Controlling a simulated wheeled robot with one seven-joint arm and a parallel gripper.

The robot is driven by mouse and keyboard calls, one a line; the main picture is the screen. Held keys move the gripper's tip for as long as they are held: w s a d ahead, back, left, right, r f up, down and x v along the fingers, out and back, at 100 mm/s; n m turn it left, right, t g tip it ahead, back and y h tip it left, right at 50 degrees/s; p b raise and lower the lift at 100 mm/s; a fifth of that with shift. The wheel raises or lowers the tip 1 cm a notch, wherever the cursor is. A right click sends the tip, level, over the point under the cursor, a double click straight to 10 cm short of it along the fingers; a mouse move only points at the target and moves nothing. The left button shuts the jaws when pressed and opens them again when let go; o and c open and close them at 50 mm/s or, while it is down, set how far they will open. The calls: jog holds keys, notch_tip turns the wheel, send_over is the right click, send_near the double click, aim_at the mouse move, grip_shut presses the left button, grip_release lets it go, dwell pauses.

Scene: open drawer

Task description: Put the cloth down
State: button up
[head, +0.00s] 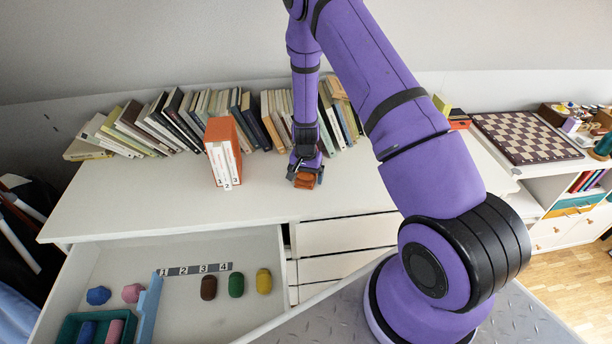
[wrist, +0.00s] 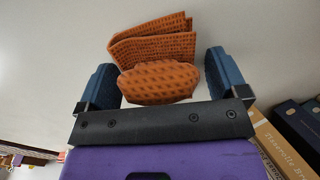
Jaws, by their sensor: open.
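The orange cloth (wrist: 158,80) lies folded on the white dresser top, and in the head view it shows as a small orange patch (head: 304,181) below my gripper. My gripper (head: 305,172) is low over the dresser top. In the wrist view my gripper (wrist: 160,85) is open, with one blue finger on each side of the cloth and a gap between each finger and the cloth. The cloth appears to rest on the surface. Whether a finger touches it from the head side cannot be told.
A row of books (head: 180,120) stands along the back, with an orange-and-white binder (head: 223,152) left of my gripper. The open drawer (head: 190,248) below holds coloured lumps and a number strip (head: 195,269). A chessboard (head: 525,137) lies at right. The dresser top (head: 130,205) is clear at front left.

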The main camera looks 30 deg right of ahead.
jog(key=shift+r, duration=0.15)
notch_tip(320, 180, up, 12)
jog(key=shift+f, duration=0.1)
jog(key=s+a+r+n+t, duration=0.15)
jog(key=s+r, duration=0.25)
jog(key=r, duration=0.5)
jog(key=s+a+r+n+y, duration=0.1)
jog(key=s+a+r, duration=0.2)
jog(key=r, duration=0.7)
jog(key=s+a+r+n+t, duration=0.15)
jog(key=s+r, duration=0.25)
jog(key=r, duration=0.5)
jog(key=s+r+n, duration=0.1)
jog(key=s+r, duration=0.2)
jog(key=s, duration=0.4)
jog(key=s+a+r+n+t, duration=0.1)
jog(key=s+r+n, duration=0.1)
jog(key=s+r, duration=0.2)
jog(key=s+a+r+n+t+h, duration=0.1)
jog(key=s+r, duration=0.3)
jog(key=s, duration=0.6)
jog(key=shift+s+a+n, duration=0.15)
jog(key=shift+s+n, duration=0.1)
jog(key=shift+n, duration=0.25)
jog(key=shift+o, duration=0.6)
jog(key=shift+w, duration=0.1)
